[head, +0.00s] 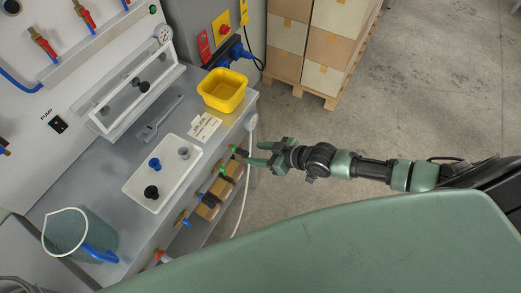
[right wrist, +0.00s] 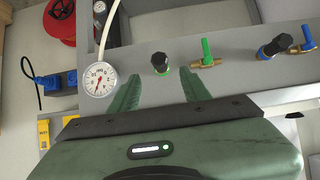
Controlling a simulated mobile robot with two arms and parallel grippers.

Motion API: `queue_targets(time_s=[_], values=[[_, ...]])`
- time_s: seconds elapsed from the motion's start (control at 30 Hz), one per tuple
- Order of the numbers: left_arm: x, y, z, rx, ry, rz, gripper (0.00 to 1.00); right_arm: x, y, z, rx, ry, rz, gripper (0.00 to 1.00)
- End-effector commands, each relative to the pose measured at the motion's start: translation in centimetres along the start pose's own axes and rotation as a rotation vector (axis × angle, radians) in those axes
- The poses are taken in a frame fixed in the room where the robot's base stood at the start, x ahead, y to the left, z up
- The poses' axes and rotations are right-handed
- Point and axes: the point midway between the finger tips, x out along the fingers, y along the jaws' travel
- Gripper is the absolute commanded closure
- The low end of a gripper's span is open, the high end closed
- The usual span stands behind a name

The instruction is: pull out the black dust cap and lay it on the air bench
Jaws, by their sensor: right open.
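The air bench (head: 110,178) has a row of couplings and taps along its front edge. In the right wrist view, a black dust cap with a green ring (right wrist: 160,62) sits on the front face. It also shows in the head view (head: 239,151). A second black cap with a blue ring (right wrist: 275,48) sits farther right in the wrist view. My right gripper (head: 255,154) is open and empty, its fingers pointing at the bench front. In the wrist view its fingertips (right wrist: 158,82) lie either side of the green-ringed cap; contact is not visible. My left gripper is not in view.
A white tray (head: 139,185) on the bench holds black, blue and grey caps. A gauge (right wrist: 99,79) is left.

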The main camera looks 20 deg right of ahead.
Motion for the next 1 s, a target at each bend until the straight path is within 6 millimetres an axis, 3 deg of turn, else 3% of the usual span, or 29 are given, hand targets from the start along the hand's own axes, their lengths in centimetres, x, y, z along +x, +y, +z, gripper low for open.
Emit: queue_targets(time_s=[0.5,0.7,1.0], values=[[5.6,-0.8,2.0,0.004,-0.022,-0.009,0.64,7.0,0.0,0.3,0.000,0.002,0.001,0.53],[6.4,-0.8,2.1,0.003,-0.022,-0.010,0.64,8.3,0.0,0.2,0.000,0.001,0.001,0.53],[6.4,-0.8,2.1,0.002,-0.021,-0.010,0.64,8.5,0.0,0.1,0.000,0.000,0.001,0.53]])
